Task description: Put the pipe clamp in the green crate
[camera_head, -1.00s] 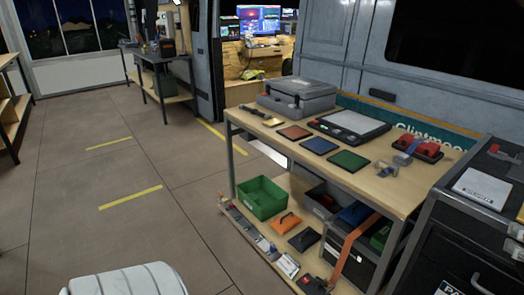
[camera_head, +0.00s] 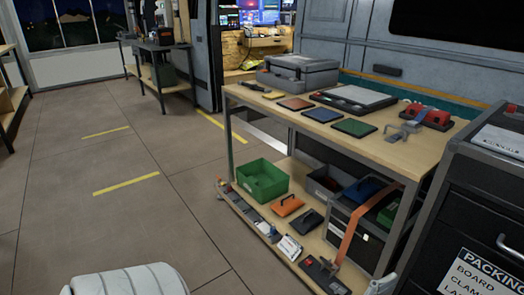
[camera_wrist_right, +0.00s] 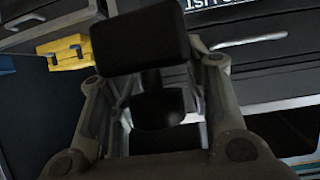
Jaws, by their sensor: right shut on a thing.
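The green crate (camera_head: 262,190) stands open on the lower shelf of the workbench, at its left end; I see nothing in it. My right gripper (camera_wrist_right: 155,105) shows only in the right wrist view, with its fingers shut on a dark thing, which I take for the pipe clamp (camera_wrist_right: 140,40). A black block and a rounded black end show; the rest is hidden between the fingers. The gripper is in front of the dark drawer cabinet, well to the right of the crate. My left gripper is not in view.
The workbench top (camera_head: 310,142) carries a grey case (camera_head: 300,75), coloured pads and a grey metal clamp-like piece (camera_head: 397,135). Orange and black lidded pieces and a black box (camera_head: 350,238) are right of the crate. The dark cabinet (camera_head: 485,200) stands at right. Floor at left is clear.

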